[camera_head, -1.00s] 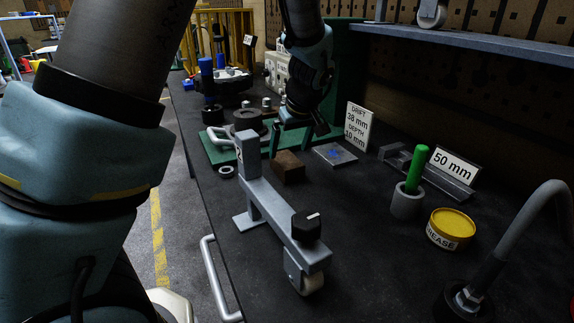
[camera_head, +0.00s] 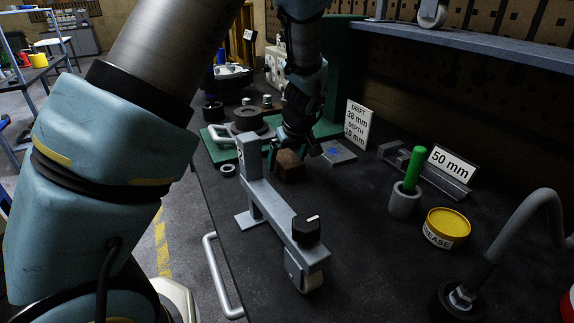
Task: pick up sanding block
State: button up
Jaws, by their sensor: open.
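The gripper appears empty. Whether the fingers touch the block I cannot tell. The block's far side is partly hidden by the gripper.
A metal plate with a blue mark (camera_head: 338,153) lies close to the right of the gripper. A green base plate (camera_head: 218,152) is behind left. A grey cup (camera_head: 404,201) with a green rod and a yellow-lidded grease tin (camera_head: 447,226) stand at right.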

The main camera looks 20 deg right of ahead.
aim_at(287, 158)
jog(key=shift+f+b, duration=0.25)
jog(key=shift+b, duration=0.05)
jog(key=shift+c, duration=0.2)
jog(key=c, duration=1.4)
jog(key=shift+r+p, duration=0.55)
jog(key=shift+p, duration=0.1)
notch_tip(287, 158, up, 10)
jog(key=b, duration=0.3)
jog(key=shift+f, duration=0.25)
